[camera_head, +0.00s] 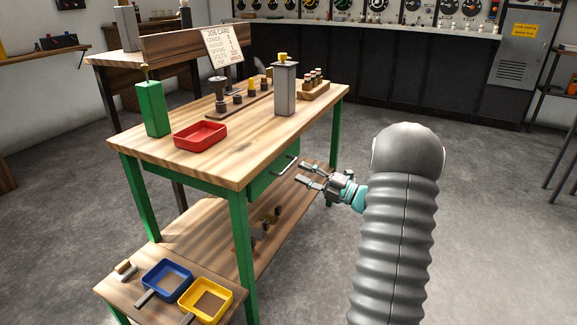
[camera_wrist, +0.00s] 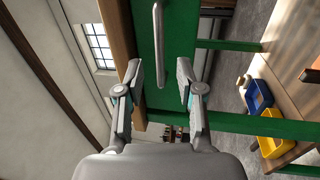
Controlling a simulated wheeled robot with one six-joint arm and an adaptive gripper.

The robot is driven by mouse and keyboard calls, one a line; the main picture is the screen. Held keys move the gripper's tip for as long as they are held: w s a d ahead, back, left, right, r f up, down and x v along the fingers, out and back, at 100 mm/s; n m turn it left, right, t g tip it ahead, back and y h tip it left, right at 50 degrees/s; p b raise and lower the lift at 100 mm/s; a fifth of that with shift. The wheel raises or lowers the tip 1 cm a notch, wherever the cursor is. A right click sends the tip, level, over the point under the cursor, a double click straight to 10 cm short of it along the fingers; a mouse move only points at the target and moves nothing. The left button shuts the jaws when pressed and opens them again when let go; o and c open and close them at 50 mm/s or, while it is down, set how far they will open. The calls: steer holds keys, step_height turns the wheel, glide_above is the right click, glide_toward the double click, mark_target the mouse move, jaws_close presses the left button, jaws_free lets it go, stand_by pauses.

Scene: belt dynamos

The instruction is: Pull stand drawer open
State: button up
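The stand is a wooden-topped workbench (camera_head: 235,150) with green legs. Its green drawer (camera_head: 262,181) is under the top, on the side facing my arm, and looks shut. A grey bar handle (camera_head: 286,166) is on the drawer front. My gripper (camera_head: 306,175) is open and empty, just right of the handle and apart from it. In the wrist view the handle (camera_wrist: 158,45) runs up and down, ahead of and between the open fingers (camera_wrist: 158,85), on the green drawer front (camera_wrist: 178,50).
On the top are a red tray (camera_head: 200,136), a green block (camera_head: 153,108), a grey post (camera_head: 285,90) and a job card (camera_head: 223,46). The lower shelf holds a blue tray (camera_head: 167,280) and a yellow tray (camera_head: 206,300). The floor right of the stand is clear.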

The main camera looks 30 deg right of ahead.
mark_target(289, 164)
steer(key=shift+x, duration=2.75)
jaws_close()
